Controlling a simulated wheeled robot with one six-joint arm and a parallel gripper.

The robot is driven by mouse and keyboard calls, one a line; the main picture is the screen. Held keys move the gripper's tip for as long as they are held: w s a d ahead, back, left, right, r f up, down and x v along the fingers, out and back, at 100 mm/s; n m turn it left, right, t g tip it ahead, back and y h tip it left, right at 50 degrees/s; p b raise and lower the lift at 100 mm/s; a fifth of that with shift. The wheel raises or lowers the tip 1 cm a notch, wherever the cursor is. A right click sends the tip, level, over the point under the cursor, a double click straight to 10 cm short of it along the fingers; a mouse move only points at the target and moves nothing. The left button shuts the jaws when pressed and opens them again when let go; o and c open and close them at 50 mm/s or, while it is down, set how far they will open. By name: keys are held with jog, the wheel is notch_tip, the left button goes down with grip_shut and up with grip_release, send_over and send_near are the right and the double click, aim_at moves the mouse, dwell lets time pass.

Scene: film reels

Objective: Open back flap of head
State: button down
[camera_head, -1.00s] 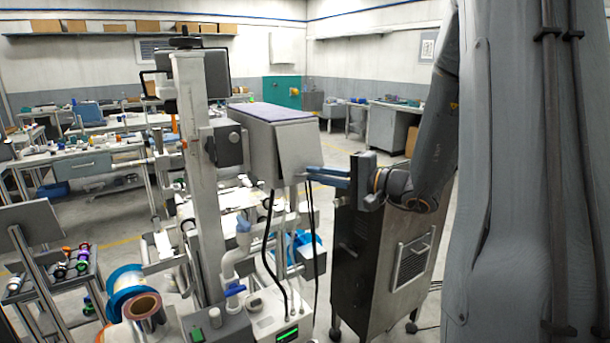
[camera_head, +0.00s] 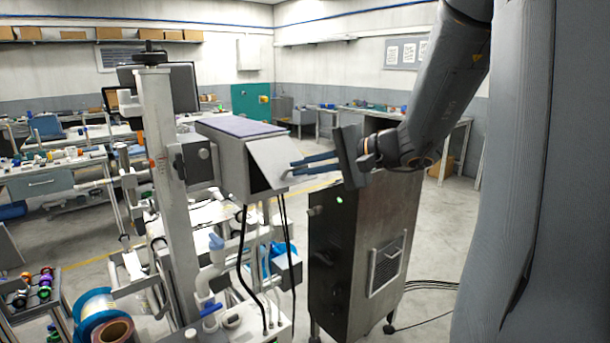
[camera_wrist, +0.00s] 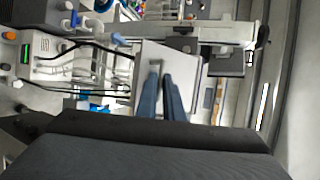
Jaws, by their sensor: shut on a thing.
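The head is a grey box (camera_head: 225,164) with a purple top, carried on a pale column left of centre in the head view. Its back flap (camera_head: 274,156) is a grey plate on the right side, tilted outward from its upper edge, with a dark gap under it. In the wrist view, the flap (camera_wrist: 182,58) lies ahead of my fingers (camera_wrist: 161,76), which are close together. The exact contact at the fingertips is too small to make out.
A dark metal cabinet (camera_head: 340,255) on casters stands below my gripper. Black cables (camera_head: 242,250) hang under the head. A blue spool (camera_head: 97,312) is at the lower left.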

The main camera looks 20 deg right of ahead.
jog(key=shift+w+r, duration=0.15)
jog(key=shift+r, duration=0.45)
jog(key=c, duration=1.9)
grip_release()
jog(key=shift+w+a+f, duration=0.15)
jog(key=b+v, duration=0.2)
jog(key=v, duration=0.6)
